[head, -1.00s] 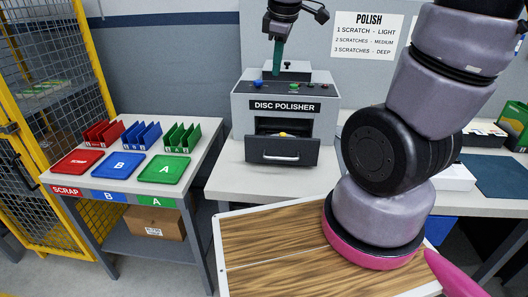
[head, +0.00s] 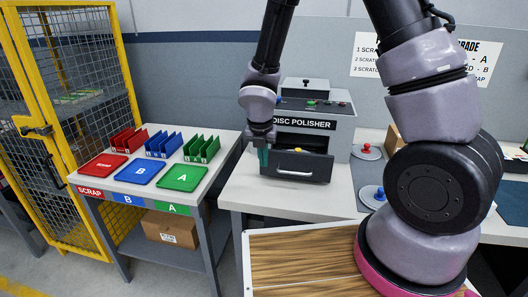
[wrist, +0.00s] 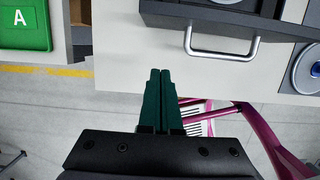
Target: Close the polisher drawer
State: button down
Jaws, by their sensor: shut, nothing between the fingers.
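The grey disc polisher (head: 340,130) stands on the table, and its dark drawer (head: 318,168) is pulled out. A yellow item (head: 297,150) shows inside the drawer. The drawer's silver handle (head: 293,173) is on its front; the handle also shows in the wrist view (wrist: 222,54). My gripper (head: 263,158) has green fingers, shut together and empty, near the left end of the drawer front. In the wrist view the fingertips (wrist: 160,72) lie over the table's front edge, left of the handle and apart from it. The drawer's inside is partly hidden.
A left table holds red, blue and green trays (head: 181,178) and racks (head: 202,147). A round pad with a red knob (head: 366,148) and one with a blue knob (head: 379,194) sit right of the polisher. A wood-topped surface (head: 300,258) is nearest me.

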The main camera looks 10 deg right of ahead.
jog(key=x, duration=0.5)
jog(key=shift+w+d, duration=0.1)
jog(key=shift+w, duration=0.05)
jog(key=shift+w+d+r, duration=0.1)
jog(key=shift+w+d, duration=0.05)
jog(key=shift+w, duration=0.3)
jog(key=shift+w+d, duration=0.2)
jog(key=shift+w, duration=0.3)
jog(key=shift+w+d, duration=0.2)
jog(key=shift+w, duration=0.65)
jog(key=w+d, duration=0.1)
jog(key=w, duration=0.4)
jog(key=w+d, duration=0.2)
jog(key=w, duration=0.3)
jog(key=w+d, duration=0.2)
jog(key=w, duration=0.3)
